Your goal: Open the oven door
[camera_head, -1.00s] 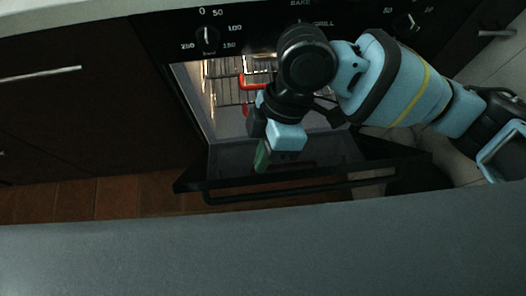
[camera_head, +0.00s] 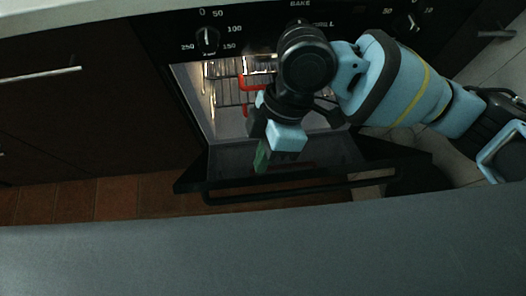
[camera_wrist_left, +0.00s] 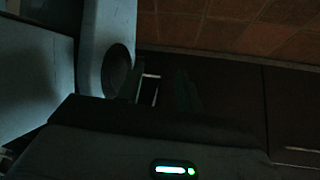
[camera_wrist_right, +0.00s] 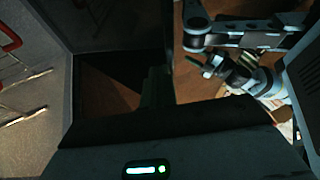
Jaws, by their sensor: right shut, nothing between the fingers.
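The black oven door (camera_head: 335,150) hangs open, tilted down and outward from the lit oven. Its bar handle (camera_head: 290,190) is along the outer edge. My right gripper (camera_head: 261,157) reaches down over the inner face of the door, its green fingers shut and empty. I cannot tell whether they touch the door. In the right wrist view the shut fingers (camera_wrist_right: 153,90) show dark in the middle. My left gripper is outside the head view. In the left wrist view its dim fingers (camera_wrist_left: 160,90) stand apart with nothing seen between them.
The oven cavity holds wire racks (camera_head: 228,92) and a red-edged item (camera_head: 247,82). A control panel with knobs (camera_head: 207,40) is above. Dark cabinets (camera_head: 80,110) stand to the left. A grey surface (camera_head: 260,250) fills the foreground, with tiled floor (camera_head: 120,195) behind it.

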